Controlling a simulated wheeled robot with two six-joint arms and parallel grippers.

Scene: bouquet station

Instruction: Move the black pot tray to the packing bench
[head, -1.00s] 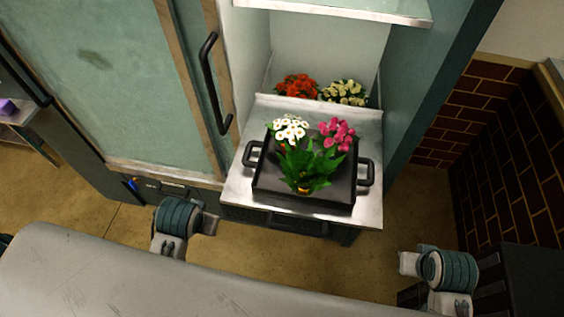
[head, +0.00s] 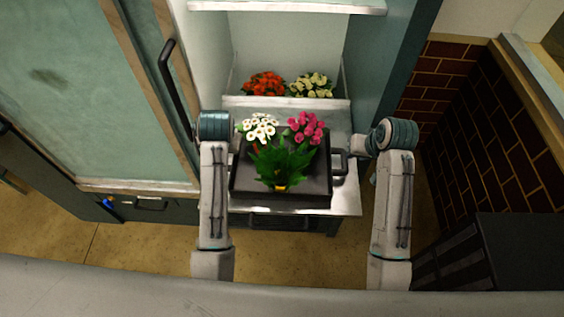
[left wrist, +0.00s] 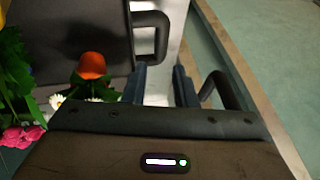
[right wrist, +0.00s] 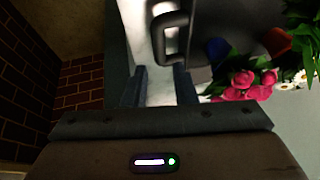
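The black pot tray (head: 312,190) sits on a pale shelf inside the open cabinet. It carries potted flowers: white blooms (head: 259,127), pink blooms (head: 307,129) and green leaves in front. Its right handle (head: 338,165) shows in the head view; the left handle is hidden there by my left arm but shows in the left wrist view (left wrist: 158,35). My left gripper (left wrist: 160,85) is open and empty, just short of the left handle. My right gripper (right wrist: 160,85) is open and empty, just short of the right handle (right wrist: 172,38). The packing bench cannot be identified.
Red flowers (head: 262,84) and cream flowers (head: 311,85) stand behind the tray. The cabinet door with its black handle (head: 175,88) is on the left. A brick wall (head: 490,130) and a dark slatted box (head: 490,255) are on the right.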

